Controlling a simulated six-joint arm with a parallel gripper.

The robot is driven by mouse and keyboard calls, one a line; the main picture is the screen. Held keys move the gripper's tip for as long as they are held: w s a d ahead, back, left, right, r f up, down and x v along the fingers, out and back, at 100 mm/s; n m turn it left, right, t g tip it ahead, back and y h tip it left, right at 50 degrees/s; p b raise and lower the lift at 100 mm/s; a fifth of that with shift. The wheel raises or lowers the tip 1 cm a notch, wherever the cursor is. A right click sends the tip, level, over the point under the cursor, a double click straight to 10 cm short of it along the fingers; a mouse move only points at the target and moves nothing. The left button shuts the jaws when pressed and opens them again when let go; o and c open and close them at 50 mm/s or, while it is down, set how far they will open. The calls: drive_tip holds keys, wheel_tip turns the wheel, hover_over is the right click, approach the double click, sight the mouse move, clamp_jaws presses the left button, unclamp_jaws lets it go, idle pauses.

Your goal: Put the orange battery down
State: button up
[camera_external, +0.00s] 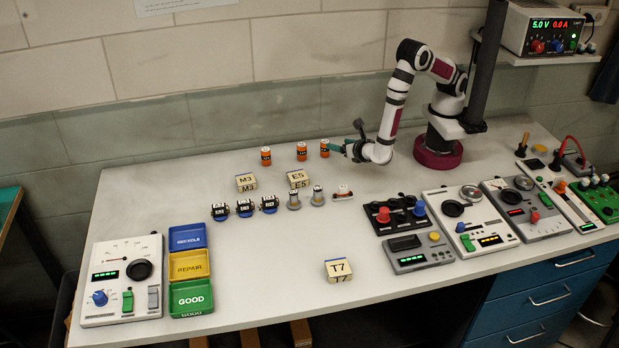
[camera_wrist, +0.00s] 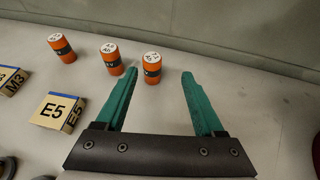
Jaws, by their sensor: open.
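Three orange batteries with black bands and white tops stand upright in a row at the back of the bench. In the wrist view they are the left one (camera_wrist: 62,48), the middle one (camera_wrist: 112,59) and the right one (camera_wrist: 152,68). The external view also shows the left (camera_external: 266,156), middle (camera_external: 301,151) and right battery (camera_external: 325,148). My gripper (camera_wrist: 158,82) is open with green fingers. The right battery stands between or just beyond the fingertips, with a visible gap to the right finger. In the external view my gripper (camera_external: 347,147) is right of that battery.
Blocks marked E5 (camera_external: 298,179) and M3 (camera_external: 246,182) lie in front of the batteries. Small motors (camera_external: 245,208) and a T7 block (camera_external: 339,270) are nearer the front. Instruments (camera_external: 455,214) fill the right.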

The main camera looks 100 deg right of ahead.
drive_tip(key=s+d+r+m+g+y, duration=0.2)
drive_tip(key=s+d+r+m+g, duration=0.25)
drive_tip(key=s+r+m, duration=0.35)
drive_tip(key=s+a+r+m+y, duration=0.4)
drive_tip(key=s+a+m+y, duration=0.1)
drive_tip(key=m, duration=0.4)
drive_tip(key=s+a+r+m+y, duration=0.4)
drive_tip(key=s+m+y, duration=0.3)
drive_tip(key=s+m, duration=0.2)
drive_tip(key=shift+a+t+y, duration=0.3)
drive_tip(key=shift+a+t, duration=0.15)
